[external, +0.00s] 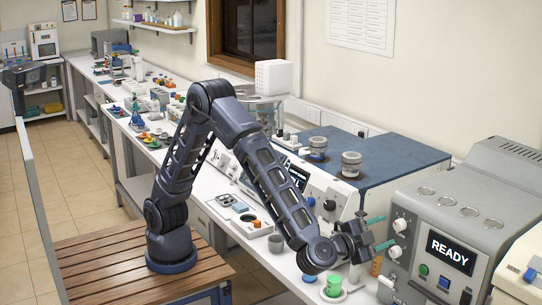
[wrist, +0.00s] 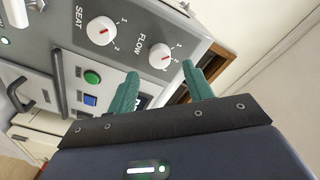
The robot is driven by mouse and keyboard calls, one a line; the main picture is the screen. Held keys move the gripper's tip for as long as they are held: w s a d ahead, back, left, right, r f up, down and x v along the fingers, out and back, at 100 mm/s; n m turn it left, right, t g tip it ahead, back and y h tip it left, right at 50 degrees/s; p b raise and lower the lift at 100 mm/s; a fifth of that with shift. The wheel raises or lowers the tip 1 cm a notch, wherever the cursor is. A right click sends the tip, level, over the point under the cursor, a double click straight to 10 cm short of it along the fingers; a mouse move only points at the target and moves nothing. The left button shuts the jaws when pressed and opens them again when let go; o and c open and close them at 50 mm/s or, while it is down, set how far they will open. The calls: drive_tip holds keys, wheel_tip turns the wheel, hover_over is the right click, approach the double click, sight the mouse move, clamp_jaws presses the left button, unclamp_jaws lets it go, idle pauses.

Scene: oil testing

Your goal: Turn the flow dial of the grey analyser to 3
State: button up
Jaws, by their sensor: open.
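The grey analyser (external: 470,215) stands at the right end of the bench, its display reading READY. Its white flow dial (external: 400,224) is the upper of two knobs on the front. In the wrist view, the FLOW dial (wrist: 161,56) has a small red mark; figures 1 and 2 show beside it, and I cannot read its setting for sure. No 3 is visible. My gripper (external: 381,232) is open and empty in front of the analyser. In the wrist view, its green fingertips (wrist: 160,70) lie on either side of the flow dial, apparently short of it.
The similar SEAT dial (wrist: 101,31) sits beside the FLOW dial and is the lower knob (external: 395,252) outside. A green button (wrist: 92,77) and blue button (wrist: 90,100) are near. A green-topped container (external: 333,287) stands below my gripper. A blue-topped machine (external: 375,155) stands behind.

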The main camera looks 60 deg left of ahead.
sight(397, 226)
drive_tip(key=shift+w+d, duration=0.15)
drive_tip(key=shift+w, duration=1.85)
drive_tip(key=c, duration=1)
